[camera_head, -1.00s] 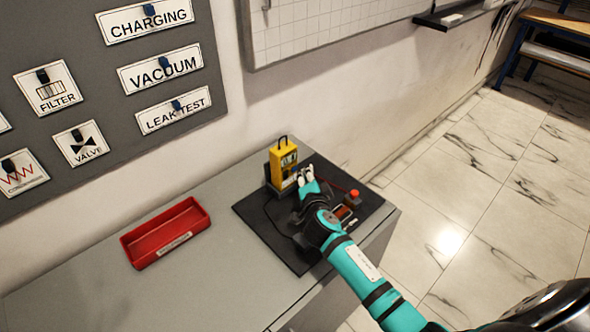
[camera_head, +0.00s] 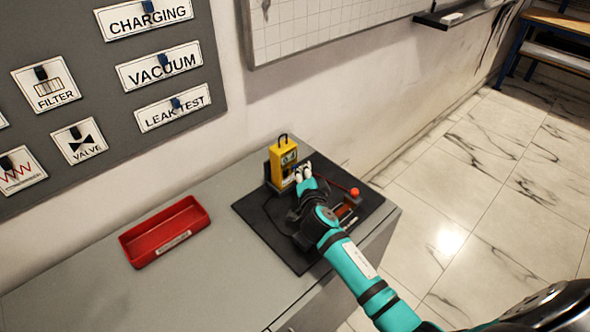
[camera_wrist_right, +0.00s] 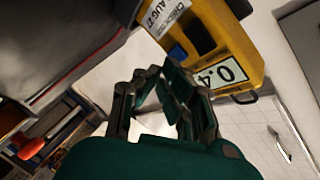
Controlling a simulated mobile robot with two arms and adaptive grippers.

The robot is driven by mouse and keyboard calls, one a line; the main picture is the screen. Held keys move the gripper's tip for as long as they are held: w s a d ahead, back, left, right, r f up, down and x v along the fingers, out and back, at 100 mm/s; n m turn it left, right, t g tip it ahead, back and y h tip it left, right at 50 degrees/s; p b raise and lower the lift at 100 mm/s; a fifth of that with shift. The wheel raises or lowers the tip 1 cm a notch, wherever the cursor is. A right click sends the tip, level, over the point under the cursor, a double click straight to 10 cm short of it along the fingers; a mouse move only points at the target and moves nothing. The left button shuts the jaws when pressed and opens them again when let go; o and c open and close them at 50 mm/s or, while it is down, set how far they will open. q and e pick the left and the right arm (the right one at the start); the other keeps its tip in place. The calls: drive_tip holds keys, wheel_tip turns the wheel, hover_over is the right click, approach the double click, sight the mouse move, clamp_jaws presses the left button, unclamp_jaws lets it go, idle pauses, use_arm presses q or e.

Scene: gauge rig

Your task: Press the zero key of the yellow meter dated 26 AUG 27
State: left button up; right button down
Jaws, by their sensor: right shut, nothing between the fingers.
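The yellow meter (camera_head: 284,152) stands upright in a dark holder at the back of the black mat, with a loop handle on top. In the right wrist view the meter (camera_wrist_right: 208,30) shows a display (camera_wrist_right: 228,70) reading 0.4 and a white label (camera_wrist_right: 168,12) with "AUG 27"; the day is not clear. A blue patch (camera_wrist_right: 178,52) shows on its face, partly near the fingers. My right gripper (camera_head: 303,173) is shut and empty, close in front of the meter's face; the right wrist view shows its fingertips (camera_wrist_right: 164,74) there too. Whether they touch is unclear. My left gripper is out of view.
The black mat (camera_head: 262,232) lies on the grey bench (camera_head: 215,275). A red knob (camera_head: 355,191) stands right of my right gripper, with a small orange-brown part below it. A red tray (camera_head: 158,252) sits at left. Bench between tray and mat is clear.

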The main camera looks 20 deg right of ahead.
drive_tip(key=shift+w+a+b, duration=0.15)
drive_tip(key=shift+w+b, duration=0.3)
drive_tip(key=shift+w, duration=0.15)
idle(1.2)
drive_tip(key=shift+s, duration=0.2)
drive_tip(key=shift+s+d, duration=0.3)
drive_tip(key=shift+s, duration=0.5)
drive_tip(key=shift+s+d+p, duration=0.2)
drive_tip(key=shift+s+d, duration=0.1)
drive_tip(key=shift+s, duration=0.5)
drive_tip(key=shift+s+d+p, duration=0.25)
drive_tip(key=shift+s, duration=0.55)
drive_tip(key=shift+s+d+p, duration=0.2)
drive_tip(key=shift+s+d, duration=0.1)
drive_tip(key=shift+s, duration=0.5)
